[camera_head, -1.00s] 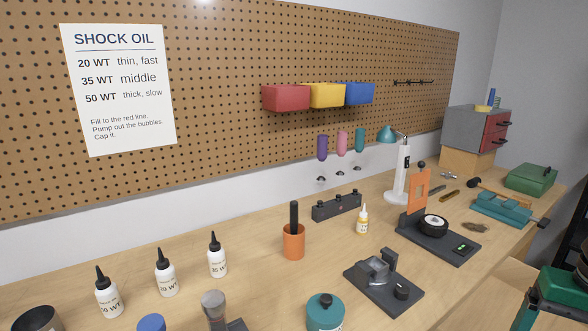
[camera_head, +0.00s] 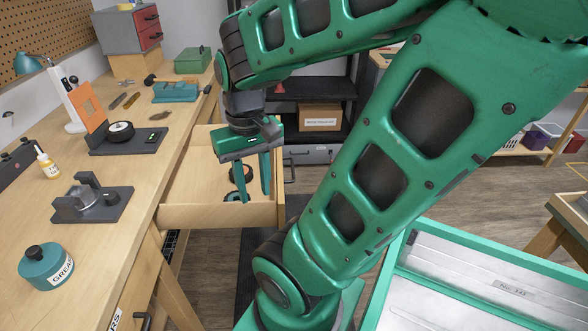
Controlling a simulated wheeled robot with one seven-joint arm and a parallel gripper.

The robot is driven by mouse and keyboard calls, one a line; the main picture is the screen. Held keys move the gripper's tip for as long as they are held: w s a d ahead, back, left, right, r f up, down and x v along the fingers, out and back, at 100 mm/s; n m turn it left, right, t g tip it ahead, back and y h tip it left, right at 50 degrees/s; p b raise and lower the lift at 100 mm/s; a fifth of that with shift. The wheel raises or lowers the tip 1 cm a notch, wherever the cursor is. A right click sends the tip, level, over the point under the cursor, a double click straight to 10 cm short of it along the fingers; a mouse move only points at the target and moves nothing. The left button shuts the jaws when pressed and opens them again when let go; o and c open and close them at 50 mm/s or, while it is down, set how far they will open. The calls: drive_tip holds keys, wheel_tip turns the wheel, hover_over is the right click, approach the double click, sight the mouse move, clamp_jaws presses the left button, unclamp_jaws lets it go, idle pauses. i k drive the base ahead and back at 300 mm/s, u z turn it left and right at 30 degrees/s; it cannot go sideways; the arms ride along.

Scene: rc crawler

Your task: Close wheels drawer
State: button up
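A wooden drawer (camera_head: 190,191) stands pulled out from the bench's front. Its front panel (camera_head: 279,188) is at the right end, with a dark handle (camera_head: 290,170) on its outer face. No drawer label is readable.
The bench top (camera_head: 110,240) holds a grease pot (camera_head: 46,266), a wheel stand (camera_head: 119,132), a teal vise (camera_head: 176,92) and a green case (camera_head: 193,60). A green-edged tray (camera_head: 480,290) is at lower right. Dark shelving with a cardboard box (camera_head: 320,117) stands behind.

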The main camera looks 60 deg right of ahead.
sight(196, 189)
drive_tip(key=k, duration=0.7)
drive_tip(key=z, duration=2.3)
drive_tip(key=i, duration=1.2)
drive_tip(key=u, duration=1.9)
